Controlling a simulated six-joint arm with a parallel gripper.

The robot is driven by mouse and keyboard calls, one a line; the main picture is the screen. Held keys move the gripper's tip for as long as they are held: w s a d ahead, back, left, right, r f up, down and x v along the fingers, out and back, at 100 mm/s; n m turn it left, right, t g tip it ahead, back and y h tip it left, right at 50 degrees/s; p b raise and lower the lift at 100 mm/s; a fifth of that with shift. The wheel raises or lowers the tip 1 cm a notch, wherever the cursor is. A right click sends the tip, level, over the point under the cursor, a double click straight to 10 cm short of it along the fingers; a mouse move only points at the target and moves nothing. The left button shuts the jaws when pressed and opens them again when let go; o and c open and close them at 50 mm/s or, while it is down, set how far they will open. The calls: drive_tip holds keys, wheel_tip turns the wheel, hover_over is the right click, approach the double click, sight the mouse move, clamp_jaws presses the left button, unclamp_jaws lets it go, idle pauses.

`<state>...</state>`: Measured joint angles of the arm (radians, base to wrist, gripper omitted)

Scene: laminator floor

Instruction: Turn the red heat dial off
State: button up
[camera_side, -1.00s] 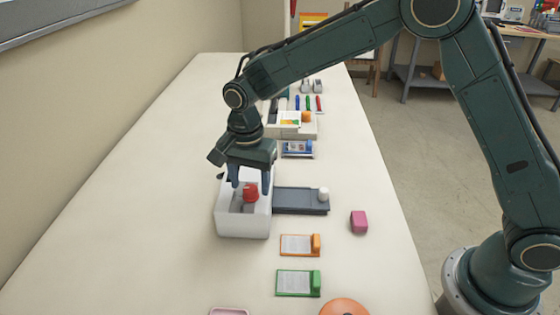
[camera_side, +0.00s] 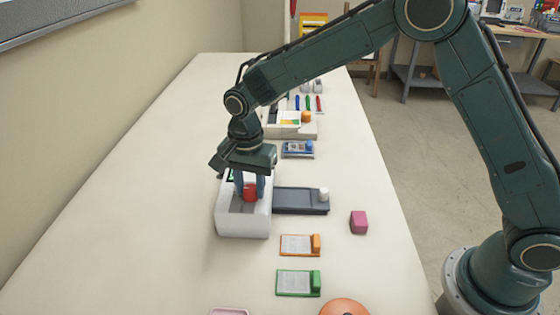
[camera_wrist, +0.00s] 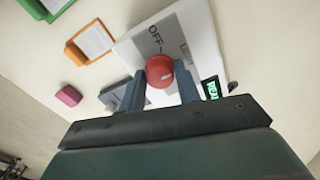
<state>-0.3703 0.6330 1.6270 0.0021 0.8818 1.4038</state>
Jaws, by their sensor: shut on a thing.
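The red heat dial (camera_side: 250,193) sits on the white laminator (camera_side: 243,226) and also shows in the wrist view (camera_wrist: 160,70). A light pointer mark is on the dial's lower right side in the wrist view. The word OFF is printed on the panel above the dial there. My gripper (camera_side: 250,188) points down over the laminator, and its two fingers are shut on the dial, one on each side. A lit green display (camera_wrist: 211,88) shows to the right of the dial, partly cut by the finger and gripper body.
A dark grey tray (camera_side: 295,201) with a white knob joins the laminator's right side. A pink block (camera_side: 359,222) lies further right. Orange (camera_side: 297,245) and green (camera_side: 294,283) clipboard-like holders lie in front. The table left of the laminator is clear.

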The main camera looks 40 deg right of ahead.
sight(251, 188)
drive_tip(key=n, duration=1.1)
drive_tip(key=shift+n, duration=0.3)
idle(0.6)
drive_tip(key=o, duration=1)
drive_tip(key=shift+c, duration=0.2)
drive_tip(key=shift+r, duration=0.1)
wheel_tip(251, 188, up, 14)
